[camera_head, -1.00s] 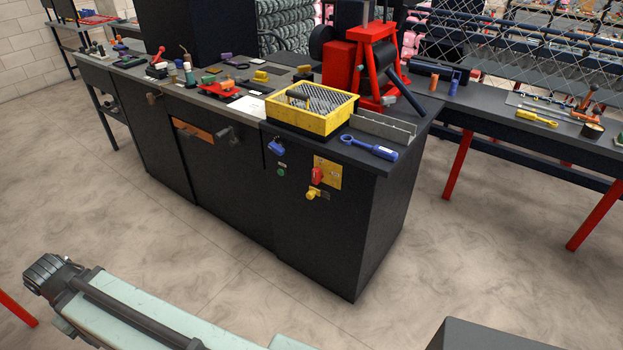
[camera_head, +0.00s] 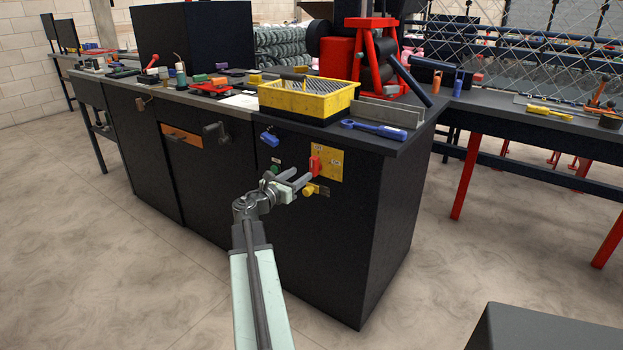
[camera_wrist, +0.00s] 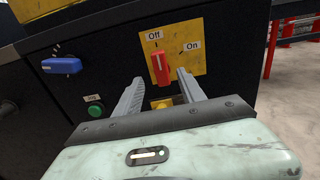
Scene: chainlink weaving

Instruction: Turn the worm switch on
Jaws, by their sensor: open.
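The red switch handle (camera_wrist: 160,68) sits on a yellow plate (camera_wrist: 195,62) on the front of the dark cabinet. It stands upright, its top toward the "Off" label; the "On" label is up and to its right. The red handle also shows in the head view (camera_head: 315,166). My gripper (camera_wrist: 160,80) is open and empty, its fingertips left and right of the handle's lower end in the wrist view. Whether the fingers reach around the handle or stop short of it, I cannot tell. In the head view my gripper (camera_head: 297,179) points at the plate.
A blue knob (camera_wrist: 62,66) and a green button (camera_wrist: 94,109) are on the panel to the left. A yellow knob (camera_head: 314,189) is just below the red handle. A yellow crate (camera_head: 308,102) and a blue-handled tool (camera_head: 375,130) are on the cabinet top.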

